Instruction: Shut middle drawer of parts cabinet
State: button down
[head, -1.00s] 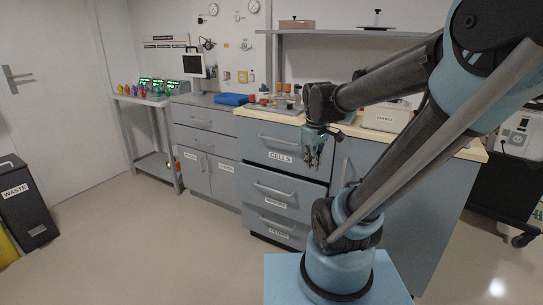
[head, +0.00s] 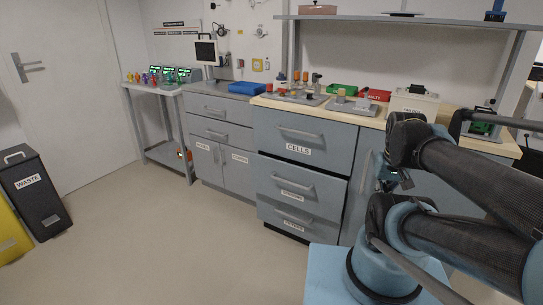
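The parts cabinet (head: 352,216) stands in the middle of the head view, with a stack of three grey drawers. The top drawer (head: 325,137) is labelled CELLS. The middle drawer (head: 325,203) has a bar handle (head: 291,186) and a small label too blurred to read. A dark gap shows along its top edge; I cannot tell exactly how far it stands out. The bottom drawer (head: 282,214) is below it. My gripper (head: 394,181) is right of the drawers, apart from the middle handle. It is mostly hidden by my arm, so its fingers are unclear.
The worktop (head: 377,122) above holds a tray of parts, red and green bins (head: 341,90) and a pale box (head: 413,103). A grey cabinet (head: 221,168) adjoins on the left. A waste bin (head: 36,196) stands far left. The floor before the drawers is clear.

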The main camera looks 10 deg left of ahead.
aim_at(324, 196)
jog(key=z, duration=1.25)
jog(key=k, duration=1)
jog(key=u, duration=1.3)
jog(key=i, duration=1)
jog(key=z, duration=0.05)
